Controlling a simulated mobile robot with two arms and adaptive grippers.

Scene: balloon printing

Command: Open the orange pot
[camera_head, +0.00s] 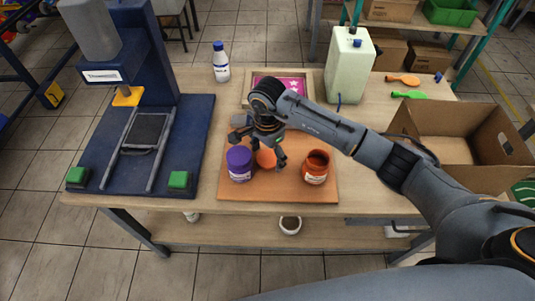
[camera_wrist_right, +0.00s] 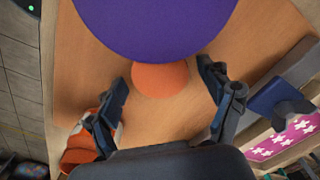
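The orange pot (camera_head: 316,169) stands upright on the right part of an orange-brown board (camera_head: 290,194). Its top looks open, with a dark orange inside. Part of it shows at lower left in the right wrist view (camera_wrist_right: 82,150). A round orange lid (camera_head: 266,159) is on the board, left of the pot and beside the purple pot. My right gripper (camera_head: 264,150) is above the lid, fingers pointing down. In the right wrist view the lid (camera_wrist_right: 160,79) shows between the spread fingertips, with gaps on both sides. My left gripper is not in view.
A purple pot (camera_head: 240,165) with a purple lid stands close to the right gripper. A blue press (camera_head: 140,120) is at left. A bottle (camera_head: 221,62), a pink star-patterned frame (camera_head: 249,91), a pale canister (camera_head: 348,66) and a cardboard box (camera_head: 455,140) surround the board.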

